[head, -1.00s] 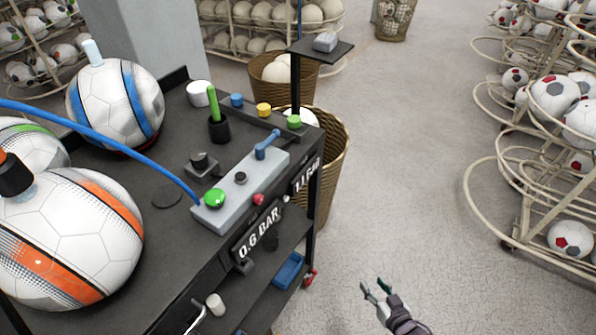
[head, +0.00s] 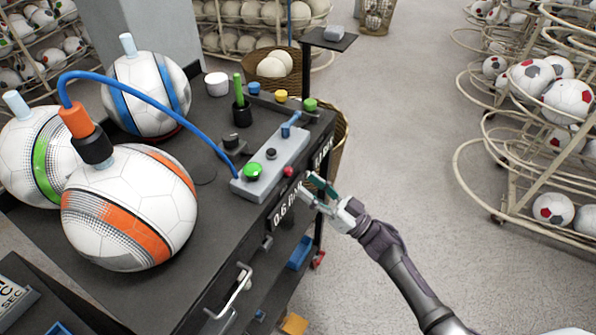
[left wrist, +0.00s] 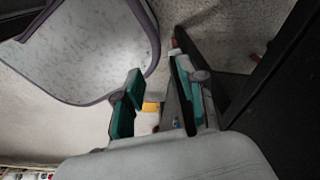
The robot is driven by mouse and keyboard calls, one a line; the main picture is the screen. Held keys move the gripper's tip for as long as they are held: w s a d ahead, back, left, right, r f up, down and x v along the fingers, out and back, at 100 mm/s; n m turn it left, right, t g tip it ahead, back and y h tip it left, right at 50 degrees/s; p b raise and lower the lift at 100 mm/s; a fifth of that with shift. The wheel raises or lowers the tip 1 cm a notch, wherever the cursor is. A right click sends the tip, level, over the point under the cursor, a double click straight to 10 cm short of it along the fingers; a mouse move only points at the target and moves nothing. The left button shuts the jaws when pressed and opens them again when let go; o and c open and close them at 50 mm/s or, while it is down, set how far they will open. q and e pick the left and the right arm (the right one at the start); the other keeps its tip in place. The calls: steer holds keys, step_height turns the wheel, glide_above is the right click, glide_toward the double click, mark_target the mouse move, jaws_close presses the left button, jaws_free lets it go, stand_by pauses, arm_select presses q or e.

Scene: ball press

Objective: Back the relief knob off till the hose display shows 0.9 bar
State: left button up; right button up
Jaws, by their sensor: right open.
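The grey control block (head: 262,183) on the cart top carries a green knob (head: 253,171), a small black knob (head: 271,153), a red knob (head: 288,171) and a blue lever (head: 290,126). I cannot tell which is the relief knob. A front-edge display (head: 283,211) reads 0.6 BAR, its right end partly covered by my gripper. A second display (head: 323,154) is partly hidden and too small to read surely. My right gripper (head: 312,186) is open and empty, just in front of that edge, near the red knob. My left gripper (left wrist: 155,88) is open and empty.
A blue hose (head: 150,98) arches from the orange-and-black fitting (head: 84,133) to the control block. Striped balls (head: 130,208) fill the cart's left side. A small raised shelf (head: 330,40) stands at the back. Open floor (head: 410,130) lies right of the cart.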

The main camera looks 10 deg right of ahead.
mark_target(292, 173)
steer(key=shift+p+x, duration=0.4)
steer(key=shift+x, duration=1.75)
steer(key=shift+c, duration=0.3)
jaws_close()
